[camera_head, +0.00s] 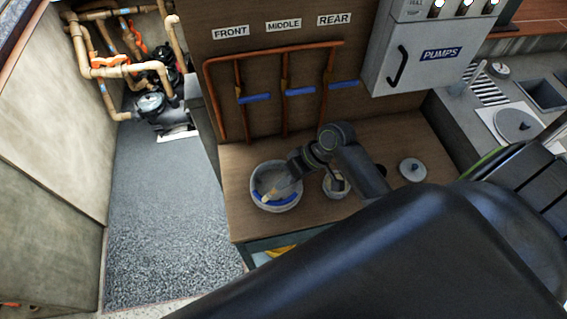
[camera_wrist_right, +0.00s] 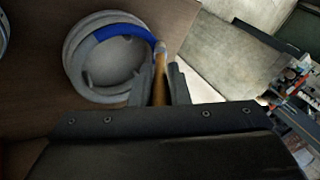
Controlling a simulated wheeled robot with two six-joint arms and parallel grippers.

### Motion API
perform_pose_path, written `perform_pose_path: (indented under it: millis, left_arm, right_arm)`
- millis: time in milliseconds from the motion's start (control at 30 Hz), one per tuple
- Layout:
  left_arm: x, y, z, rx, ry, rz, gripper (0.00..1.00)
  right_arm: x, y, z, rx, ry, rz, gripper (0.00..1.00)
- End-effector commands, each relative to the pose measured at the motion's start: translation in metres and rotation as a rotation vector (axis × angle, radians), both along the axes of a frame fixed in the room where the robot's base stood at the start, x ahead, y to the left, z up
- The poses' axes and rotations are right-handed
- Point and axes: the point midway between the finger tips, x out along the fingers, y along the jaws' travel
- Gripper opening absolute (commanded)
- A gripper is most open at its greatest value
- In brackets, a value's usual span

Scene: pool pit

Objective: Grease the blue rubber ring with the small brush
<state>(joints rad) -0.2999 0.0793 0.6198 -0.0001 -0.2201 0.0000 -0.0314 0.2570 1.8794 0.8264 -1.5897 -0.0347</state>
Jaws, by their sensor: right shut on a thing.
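The blue rubber ring (camera_head: 283,200) shows as a blue arc inside the round grey housing (camera_head: 257,181) on the wooden bench. It also shows in the right wrist view (camera_wrist_right: 118,32), where the rest of the groove looks grey. My right gripper (camera_head: 291,180) is shut on the small brush (camera_head: 270,196), whose light tip is down at the blue arc. In the right wrist view the brush's wooden handle (camera_wrist_right: 159,88) runs between the fingers and its tip is at the ring's right end. I cannot tell whether the bristles touch. My left gripper is not in view.
A small grey pot (camera_head: 336,187) stands right of the housing, partly behind my right arm. A round grey lid (camera_head: 412,169) lies further right. Copper pipes with blue handles (camera_head: 299,92) rise behind the bench, beside the PUMPS box (camera_head: 425,62). Gravel floor (camera_head: 165,220) lies left.

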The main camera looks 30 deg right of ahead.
Motion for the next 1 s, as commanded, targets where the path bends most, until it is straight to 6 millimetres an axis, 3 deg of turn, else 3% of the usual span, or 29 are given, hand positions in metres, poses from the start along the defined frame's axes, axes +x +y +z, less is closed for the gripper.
perform_pose_path:
  millis: [1000]
  left_arm:
    - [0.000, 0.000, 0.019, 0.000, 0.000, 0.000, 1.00]
  right_arm:
    - [-0.017, -0.020, -0.001, -0.001, 0.002, 0.000, 0.00]
